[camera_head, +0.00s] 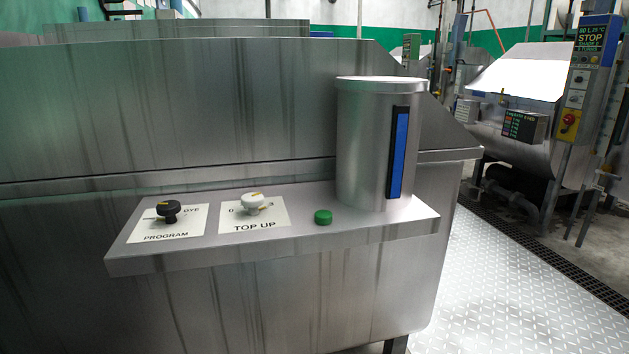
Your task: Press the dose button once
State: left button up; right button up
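A round green button (323,217) sits on a steel shelf (270,248) on the front of a large metal machine. It is between the white TOP UP knob and a steel cylinder, and it carries no label that I can read. The cylinder (362,150) stands upright on the shelf's right part and has a blue vertical strip (398,152) in a black frame. Nothing covers the button. Neither of my grippers shows in the head view.
A black PROGRAM knob (168,211) and a white TOP UP knob (254,203) stand on label plates left of the button. The machine's steel wall (200,110) rises behind the shelf. Patterned metal floor (510,290) is clear at right; another machine (520,100) stands beyond.

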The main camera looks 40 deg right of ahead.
aim_at(321, 218)
jog(key=z, duration=1.05)
